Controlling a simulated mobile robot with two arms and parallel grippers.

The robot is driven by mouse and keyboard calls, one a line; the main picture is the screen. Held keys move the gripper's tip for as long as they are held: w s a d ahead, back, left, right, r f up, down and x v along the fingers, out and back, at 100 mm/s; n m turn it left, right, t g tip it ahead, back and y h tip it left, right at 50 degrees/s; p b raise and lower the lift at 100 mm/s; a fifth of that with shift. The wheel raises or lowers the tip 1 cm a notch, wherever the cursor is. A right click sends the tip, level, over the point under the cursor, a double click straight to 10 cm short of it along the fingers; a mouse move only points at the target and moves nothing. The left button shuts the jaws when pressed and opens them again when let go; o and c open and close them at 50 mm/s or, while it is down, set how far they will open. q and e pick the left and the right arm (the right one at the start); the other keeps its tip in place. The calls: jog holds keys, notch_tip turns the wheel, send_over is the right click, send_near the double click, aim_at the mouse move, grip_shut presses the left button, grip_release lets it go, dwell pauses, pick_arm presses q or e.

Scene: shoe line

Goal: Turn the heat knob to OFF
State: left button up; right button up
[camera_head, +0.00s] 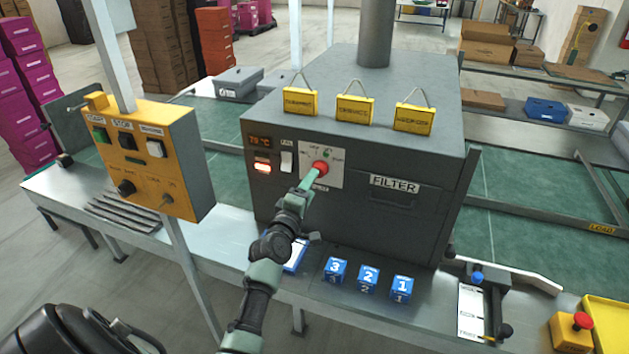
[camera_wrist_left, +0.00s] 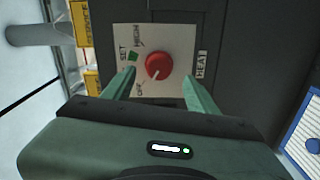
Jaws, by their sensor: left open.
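The red heat knob (camera_head: 320,167) sits on a pale label plate on the front of the dark grey heater box (camera_head: 410,228). In the left wrist view the knob (camera_wrist_left: 159,65) is round, with a short white mark pointing to the lower left, roughly toward the printed OFF. SET and HIGH are printed to its upper left, and HEAT at its right. My left gripper (camera_head: 311,178) is in front of the knob. In the wrist view its green fingers (camera_wrist_left: 159,82) are open, one on each side of the knob and apart from it. My right gripper is not in view.
A white rocker switch (camera_head: 286,161) and a lit red indicator (camera_head: 262,168) are left of the knob. A yellow control box (camera_head: 150,158) stands further left. Several blue numbered blocks (camera_head: 368,279) sit on the metal ledge below.

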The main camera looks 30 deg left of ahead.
pick_arm(q)
jog(key=v, duration=0.2)
jog(key=shift+s+d, duration=0.1)
jog(key=shift+s, duration=0.3)
